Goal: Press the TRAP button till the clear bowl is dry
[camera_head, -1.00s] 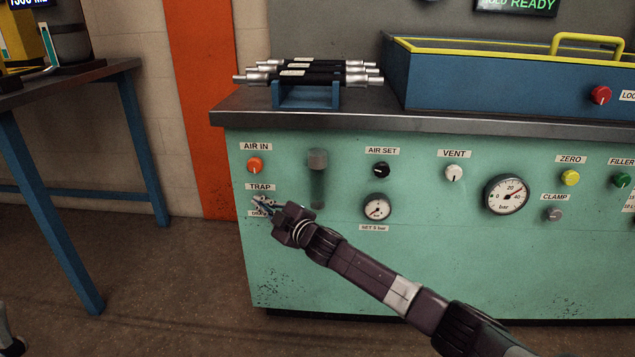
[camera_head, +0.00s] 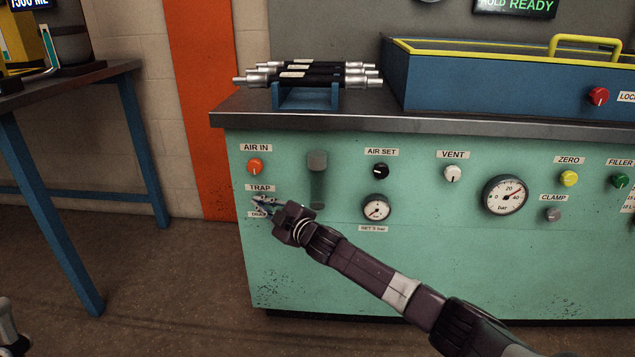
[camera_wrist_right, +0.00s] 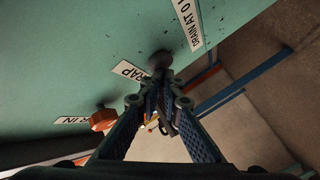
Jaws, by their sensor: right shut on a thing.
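The TRAP button (camera_wrist_right: 160,60) is a dark grey knob on the green panel, below the TRAP label (camera_head: 260,188). In the head view my gripper hides it. My right gripper (camera_head: 262,203) is at the button, its jaws shut on it; in the right wrist view the fingertips (camera_wrist_right: 158,100) are close together right at the knob. The clear bowl (camera_head: 317,182) is a small upright cylinder on the panel, to the right of the gripper. It looks dim and greenish, and I cannot tell any liquid level in it.
The orange AIR IN knob (camera_head: 255,166) is just above the TRAP label. The black AIR SET knob (camera_head: 380,171) and a small gauge (camera_head: 376,208) are right of the bowl. Hoses (camera_head: 312,73) lie in a blue rack on the bench. A blue-legged table (camera_head: 130,150) stands left.

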